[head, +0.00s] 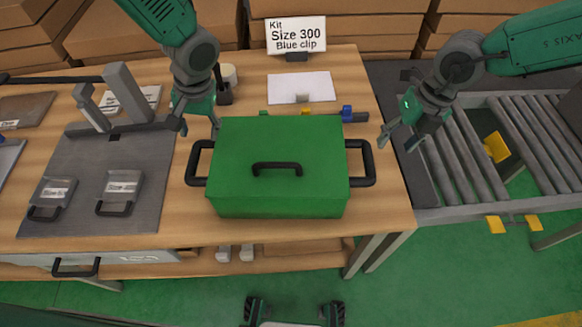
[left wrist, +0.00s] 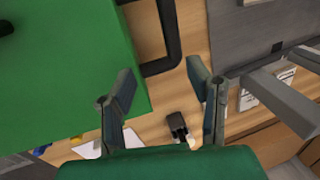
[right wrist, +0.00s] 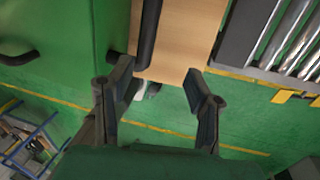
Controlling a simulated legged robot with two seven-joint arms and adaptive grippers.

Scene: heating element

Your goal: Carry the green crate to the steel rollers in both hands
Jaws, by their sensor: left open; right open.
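The green crate (head: 275,185) sits shut on the wooden table, with a black handle on its lid and a black side handle at each end. My left gripper (head: 200,127) is open and empty, above and behind the left side handle (head: 199,163). In the left wrist view that handle (left wrist: 172,45) lies just beyond the open fingers (left wrist: 160,90). My right gripper (head: 400,143) is open and empty, just right of the right side handle (head: 362,163). In the right wrist view that handle (right wrist: 146,30) is ahead of the fingers (right wrist: 160,90). The steel rollers (head: 455,160) stand right of the table.
The wooden table (head: 395,212) ends at the crate's right. A grey mat (head: 75,205) with metal parts lies at the left. A Size 300 sign (head: 296,35), a white sheet (head: 315,86) and small clips are behind the crate. Yellow brackets (head: 497,147) are on the conveyor.

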